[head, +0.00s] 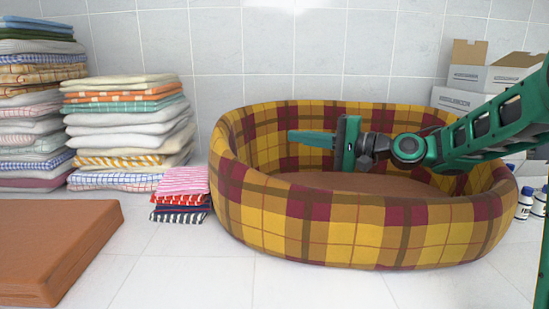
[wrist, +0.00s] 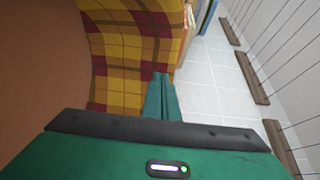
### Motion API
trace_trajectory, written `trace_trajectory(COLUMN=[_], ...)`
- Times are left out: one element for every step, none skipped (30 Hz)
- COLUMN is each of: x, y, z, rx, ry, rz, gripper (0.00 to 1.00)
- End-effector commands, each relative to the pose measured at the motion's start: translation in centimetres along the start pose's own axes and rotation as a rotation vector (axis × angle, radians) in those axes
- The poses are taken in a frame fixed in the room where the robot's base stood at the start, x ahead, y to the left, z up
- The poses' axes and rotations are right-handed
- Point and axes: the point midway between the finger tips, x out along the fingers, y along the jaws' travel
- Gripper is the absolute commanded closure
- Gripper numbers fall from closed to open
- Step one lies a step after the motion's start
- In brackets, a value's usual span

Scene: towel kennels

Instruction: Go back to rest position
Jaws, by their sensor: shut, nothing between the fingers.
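My gripper (head: 312,139) is green and reaches in from the right in the head view. It is shut and empty, pointing left over the plaid pet bed (head: 345,225). In the wrist view its closed fingers (wrist: 160,98) show against the bed's yellow, brown and dark red wall (wrist: 125,45). The bed's brown inner cushion (head: 365,182) lies below the gripper. I cannot tell how far above the cushion the gripper is.
Tall stacks of folded towels (head: 130,130) stand at the left. A small pile of striped cloths (head: 181,194) lies beside the bed. A brown cushion (head: 50,245) is at the front left. Boxes (head: 470,85) and bottles (head: 524,203) are at the right. Tiled floor (head: 210,270) in front is clear.

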Motion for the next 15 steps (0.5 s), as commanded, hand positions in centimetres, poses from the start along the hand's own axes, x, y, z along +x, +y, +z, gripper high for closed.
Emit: trace_trajectory(x=[0.2, 0.4, 0.8, 1.1, 1.4, 2.0, 2.5, 2.9, 3.6, 4.2, 4.7, 5.4, 5.9, 6.4, 7.1], y=[0.0, 0.0, 0.0, 0.0, 0.0, 0.0, 0.0, 0.0, 0.0, 0.0, 0.0, 0.0, 0.0, 0.0, 0.0], z=[0.0, 0.0, 0.1, 0.1, 0.1, 0.1, 0.2, 0.2, 0.2, 0.2, 0.2, 0.2, 0.2, 0.1, 0.2], rx=[0.0, 0.0, 0.0, 0.0, 0.0, 0.0, -0.001, -0.001, -0.002, -0.001, 0.0, 0.0, -0.001, -0.001, 0.0], ry=[-0.001, -0.002, -0.003, -0.003, -0.004, -0.004, -0.005, -0.005, -0.005, -0.005, -0.005, -0.005, -0.005, -0.004, -0.006], rz=[0.0, 0.0, 0.0, 0.0, 0.0, 0.0, -0.001, -0.001, 0.0, -0.001, 0.0, -0.001, -0.001, -0.001, -0.001], gripper=[1.0, 1.0, 1.0, 1.0, 1.0, 1.0, 1.0, 1.0, 1.0, 1.0, 1.0, 1.0, 1.0, 1.0, 1.0])
